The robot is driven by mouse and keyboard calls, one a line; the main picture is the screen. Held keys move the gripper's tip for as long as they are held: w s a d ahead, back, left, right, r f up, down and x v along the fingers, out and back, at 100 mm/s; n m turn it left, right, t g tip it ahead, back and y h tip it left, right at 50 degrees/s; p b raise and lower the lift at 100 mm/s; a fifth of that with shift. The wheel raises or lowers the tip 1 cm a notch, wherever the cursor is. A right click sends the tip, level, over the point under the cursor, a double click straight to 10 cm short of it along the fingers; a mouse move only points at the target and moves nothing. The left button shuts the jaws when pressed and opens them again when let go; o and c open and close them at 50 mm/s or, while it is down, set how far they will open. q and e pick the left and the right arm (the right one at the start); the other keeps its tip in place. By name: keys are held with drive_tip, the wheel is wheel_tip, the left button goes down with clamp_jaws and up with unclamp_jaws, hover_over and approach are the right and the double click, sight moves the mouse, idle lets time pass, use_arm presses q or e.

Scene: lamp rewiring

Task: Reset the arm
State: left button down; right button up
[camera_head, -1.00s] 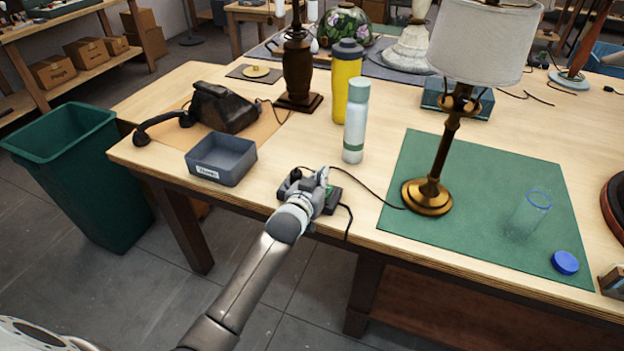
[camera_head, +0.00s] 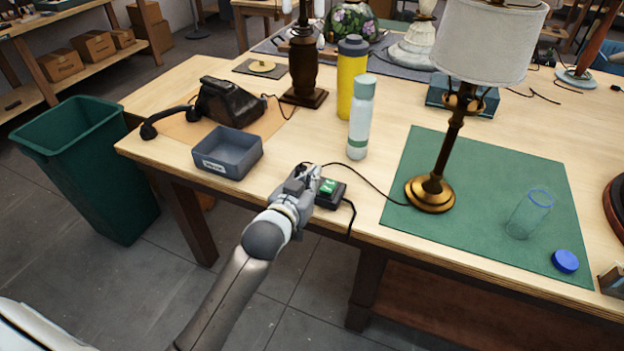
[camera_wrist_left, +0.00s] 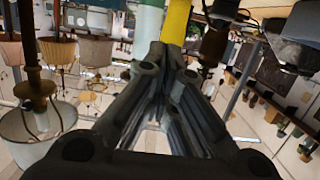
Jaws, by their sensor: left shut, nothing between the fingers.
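My left gripper (camera_head: 304,176) is shut and empty above the front edge of the table, in the head view. Just right of its fingers is a small black box with a lit green switch (camera_head: 328,187), with black cords running from it. I cannot tell whether the fingers touch the box. In the left wrist view the closed fingers (camera_wrist_left: 165,60) point toward the yellow bottle (camera_wrist_left: 176,20), and this view looks turned over. The brass table lamp with a white shade (camera_head: 430,190) stands upright on the green mat (camera_head: 400,222). My right gripper is not in view.
A grey tray (camera_head: 228,152) and a black telephone (camera_head: 228,103) are left of the gripper. A pale bottle (camera_head: 360,120) and yellow bottle (camera_head: 350,75) stand behind it. A glass jar (camera_head: 529,214) and blue lid (camera_head: 565,261) are at right. A green bin (camera_head: 95,180) stands on the floor.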

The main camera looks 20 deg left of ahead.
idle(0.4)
use_arm(q)
drive_tip(key=f, duration=0.4)
drive_tip(key=s+f+g, duration=0.1)
drive_tip(key=f, duration=0.3)
drive_tip(key=f+g, duration=0.1)
drive_tip(key=f, duration=0.3)
drive_tip(key=shift+s+f, duration=0.3)
drive_tip(key=shift+f, duration=0.05)
drive_tip(key=s+f+g, duration=0.2)
drive_tip(key=s+f, duration=0.3)
drive_tip(key=f, duration=0.4)
drive_tip(key=s+f+m+g, duration=0.1)
drive_tip(key=s+f+g, duration=0.1)
drive_tip(key=s+f, duration=0.45)
drive_tip(key=s+f+g, duration=0.2)
drive_tip(key=s+f, duration=0.1)
drive_tip(key=f, duration=0.7)
drive_tip(key=s+f+g, duration=0.2)
drive_tip(key=s+f, duration=0.4)
drive_tip(key=s, duration=0.5)
drive_tip(key=s+a+f+g, duration=0.1)
drive_tip(key=s+f, duration=0.5)
drive_tip(key=s, duration=0.6)
drive_tip(key=s+a+f+m+g, duration=0.1)
drive_tip(key=s+f+g, duration=0.2)
drive_tip(key=s, duration=0.9)
wheel_tip(320, 180, down, 3)
drive_tip(key=shift+f+g+y, duration=0.1)
drive_tip(key=shift+g+y, duration=0.2)
